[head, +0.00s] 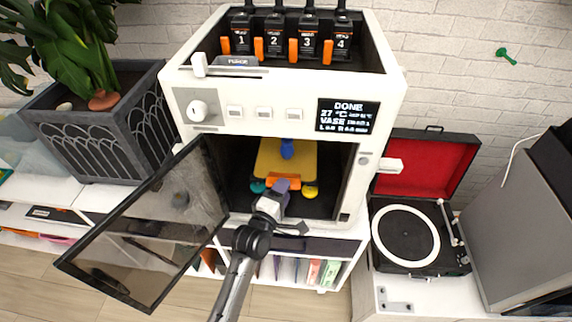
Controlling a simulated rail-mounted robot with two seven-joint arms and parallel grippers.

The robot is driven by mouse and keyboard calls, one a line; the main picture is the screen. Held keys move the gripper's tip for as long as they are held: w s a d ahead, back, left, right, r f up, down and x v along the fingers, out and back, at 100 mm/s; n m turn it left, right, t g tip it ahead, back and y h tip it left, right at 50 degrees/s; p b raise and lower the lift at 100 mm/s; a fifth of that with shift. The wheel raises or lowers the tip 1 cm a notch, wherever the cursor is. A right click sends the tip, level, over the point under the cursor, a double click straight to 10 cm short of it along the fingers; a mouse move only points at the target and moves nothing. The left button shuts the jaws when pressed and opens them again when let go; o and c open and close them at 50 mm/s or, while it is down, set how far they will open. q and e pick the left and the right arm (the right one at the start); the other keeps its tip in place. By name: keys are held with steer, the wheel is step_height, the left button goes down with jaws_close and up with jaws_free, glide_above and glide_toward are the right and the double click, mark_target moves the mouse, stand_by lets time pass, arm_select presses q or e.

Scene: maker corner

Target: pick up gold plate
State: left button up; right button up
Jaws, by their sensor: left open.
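The gold plate (268,155) lies inside the open chamber of a white 3D printer (183,92). A small blue object (287,148) stands on the plate toward its back. An orange tab (284,180) shows at the plate's front edge. My left gripper (281,187) is open at the chamber's mouth, right in front of this tab. It hides part of the plate's front, and I cannot tell whether it touches the tab. My right gripper is not in view.
The printer's glass door (150,232) is swung open to the left. A teal knob (258,187) and a yellow knob (310,191) flank the gripper. A record player (404,234) stands right; a planter (98,130) stands left.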

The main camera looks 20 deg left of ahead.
arm_select(q)
steer(key=w, duration=0.3)
steer(key=shift+w+d, duration=0.1)
steer(key=shift+w, duration=0.2)
jaws_close()
stand_by(0.3)
step_height(320, 180, up, 10)
steer(key=shift+p, duration=0.95)
